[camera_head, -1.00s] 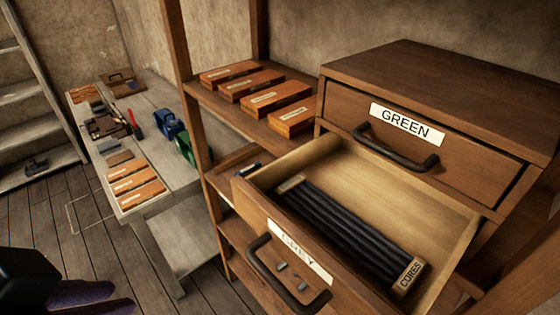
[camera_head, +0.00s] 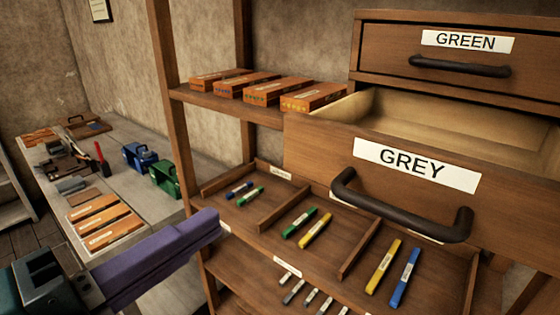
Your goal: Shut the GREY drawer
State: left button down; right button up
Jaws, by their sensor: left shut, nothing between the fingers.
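The GREY drawer (camera_head: 320,140) is wooden, with a white label and a dark bar handle (camera_head: 400,208). It is pulled out of the cabinet at the right, and its pale inside shows over the front panel. My right gripper is not in view.
A shelf tray (camera_head: 345,262) with dividers and several coloured sticks lies below the drawer. Several orange boxes (camera_head: 316,97) stand on the shelf to its left. A shelf post (camera_head: 166,110) rises near my left gripper. A grey bench (camera_head: 125,165) with tools stands behind at left.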

aim_at(291, 170)
pick_arm(q)
jog(key=p+x, duration=0.2)
jog(key=x, duration=0.7)
jog(key=shift+w+d+r+p, duration=0.1)
jog(key=shift+w+p, duration=0.05)
jog(key=shift+p, duration=0.15)
jog(key=shift+w+d, duration=0.3)
jog(key=shift+w, duration=0.1)
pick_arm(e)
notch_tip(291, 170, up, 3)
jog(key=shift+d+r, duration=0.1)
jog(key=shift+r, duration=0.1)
